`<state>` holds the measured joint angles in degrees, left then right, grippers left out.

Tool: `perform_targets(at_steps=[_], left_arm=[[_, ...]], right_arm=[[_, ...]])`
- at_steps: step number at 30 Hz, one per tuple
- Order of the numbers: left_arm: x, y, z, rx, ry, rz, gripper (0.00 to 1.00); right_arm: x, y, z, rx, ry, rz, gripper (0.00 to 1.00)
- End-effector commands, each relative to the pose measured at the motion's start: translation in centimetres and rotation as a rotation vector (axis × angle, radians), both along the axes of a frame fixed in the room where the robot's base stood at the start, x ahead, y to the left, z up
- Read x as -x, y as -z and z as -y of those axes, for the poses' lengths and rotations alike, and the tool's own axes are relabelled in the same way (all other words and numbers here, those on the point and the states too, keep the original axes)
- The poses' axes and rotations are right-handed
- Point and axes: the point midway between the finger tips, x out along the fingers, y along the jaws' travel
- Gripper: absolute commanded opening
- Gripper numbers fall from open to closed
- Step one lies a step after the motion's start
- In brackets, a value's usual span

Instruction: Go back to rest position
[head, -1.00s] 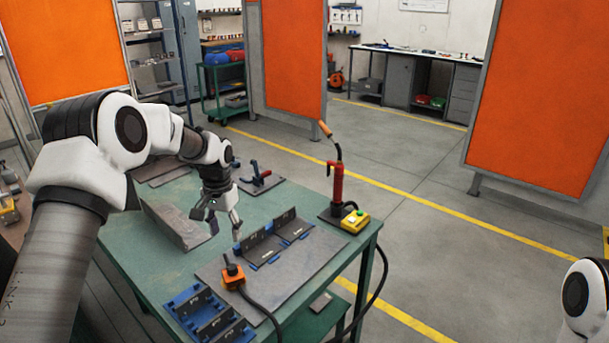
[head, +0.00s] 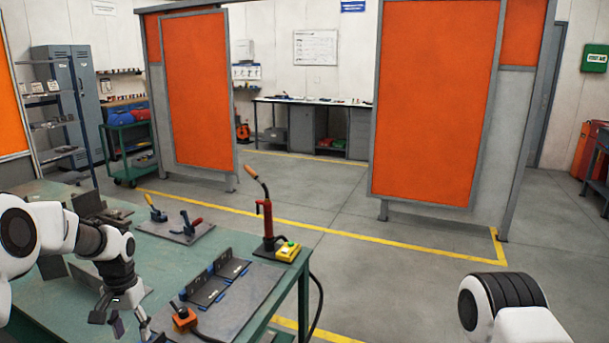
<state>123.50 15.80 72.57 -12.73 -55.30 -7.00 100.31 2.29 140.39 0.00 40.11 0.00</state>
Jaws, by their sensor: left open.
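My left gripper (head: 121,322) hangs over the near left part of the green welding table (head: 168,262). Its fingers are apart and nothing shows between them. It is left of the orange button box (head: 184,318) and the dark angle plates (head: 217,281). My left arm comes in from the left edge, bent downward at the wrist. Part of my right arm (head: 507,305) shows at the bottom right, over the floor. The right gripper is outside the picture.
A red welding torch (head: 266,222) stands by a yellow button box (head: 288,251) at the table's right edge. Toggle clamps (head: 187,224) sit on a plate farther back. Orange screens (head: 436,105) stand behind. The grey floor (head: 398,276) right of the table is clear.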

Motion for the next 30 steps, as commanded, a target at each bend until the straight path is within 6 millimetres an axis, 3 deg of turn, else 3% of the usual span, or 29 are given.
perform_targets(at_steps=[8,14,17,21,24,25,27,30], left_arm=[[5.1,6.4,2.6,0.005,0.042,-0.169,0.55],[11.8,13.0,5.7,0.025,0.077,-0.296,0.55],[17.8,17.6,8.0,0.041,0.091,-0.357,0.55],[29.0,22.8,11.5,0.062,0.083,-0.394,0.55],[36.9,23.8,13.3,0.059,0.046,-0.346,0.55],[38.4,23.6,13.5,0.054,0.031,-0.313,0.55],[39.8,22.8,13.8,0.04,-0.004,-0.212,0.55],[39.0,22.1,13.6,0.023,-0.048,-0.061,0.55]], right_arm=[[0.0,0.1,0.0,0.0,0.0,0.0,0.4],[0.0,0.1,0.0,0.0,0.0,-0.001,0.4],[0.0,0.1,0.0,0.0,0.0,0.0,0.4],[0.0,0.1,0.0,0.0,0.0,0.0,0.4],[0.0,0.0,0.0,0.0,0.0,0.0,0.4],[0.0,0.0,0.0,0.0,0.0,0.0,0.4],[0.0,0.0,0.0,0.0,0.0,0.0,0.4],[0.0,0.0,0.0,0.0,0.0,0.0,0.4]])
